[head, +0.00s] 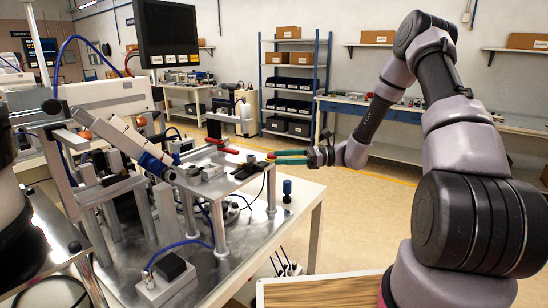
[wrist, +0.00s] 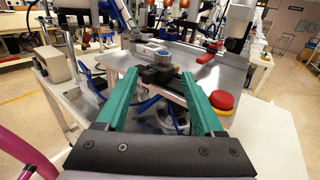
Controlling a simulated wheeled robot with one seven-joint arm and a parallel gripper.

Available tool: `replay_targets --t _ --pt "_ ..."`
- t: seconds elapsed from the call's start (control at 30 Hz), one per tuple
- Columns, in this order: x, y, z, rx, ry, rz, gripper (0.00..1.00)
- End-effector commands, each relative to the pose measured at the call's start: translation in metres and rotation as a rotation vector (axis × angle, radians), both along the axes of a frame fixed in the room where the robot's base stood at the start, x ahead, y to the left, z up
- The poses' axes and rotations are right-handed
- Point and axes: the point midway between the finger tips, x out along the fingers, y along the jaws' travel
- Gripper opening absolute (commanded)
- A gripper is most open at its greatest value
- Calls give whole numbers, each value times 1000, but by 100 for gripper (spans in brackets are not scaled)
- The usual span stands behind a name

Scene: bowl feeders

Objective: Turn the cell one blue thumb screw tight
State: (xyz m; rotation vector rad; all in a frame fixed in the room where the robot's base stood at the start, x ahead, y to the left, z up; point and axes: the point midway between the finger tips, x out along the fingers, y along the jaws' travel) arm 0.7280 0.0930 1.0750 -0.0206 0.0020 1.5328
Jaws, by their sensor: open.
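My gripper shows in the wrist view (wrist: 163,84) with two green fingers spread apart and nothing held between them. Between the fingertips and beyond them is a black block (wrist: 157,75) on a small metal fixture. A round knob with a pale top and blue edge (wrist: 163,52) stands just past the block; I cannot tell for sure that it is the blue thumb screw. In the head view my gripper (head: 273,157) reaches in from the right at the cell's edge, above the plate. The screw cannot be made out clearly there.
A red button with a yellow base (wrist: 221,100) sits close beside the right finger. In the head view, a dark blue cylinder (head: 287,186) stands near the metal table's right corner. A monitor (head: 168,33) hangs above. The floor to the right is open.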

Motion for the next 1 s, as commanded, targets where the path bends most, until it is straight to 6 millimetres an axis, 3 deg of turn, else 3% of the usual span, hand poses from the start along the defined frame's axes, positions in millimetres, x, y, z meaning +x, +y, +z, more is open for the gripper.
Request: replay_targets --t 0.17,0.7,1.0 --pt "3 10 -3 19 13 -11 69" --pt "7 98 -3 16 12 -9 69" --pt "8 109 -3 16 12 -11 69"
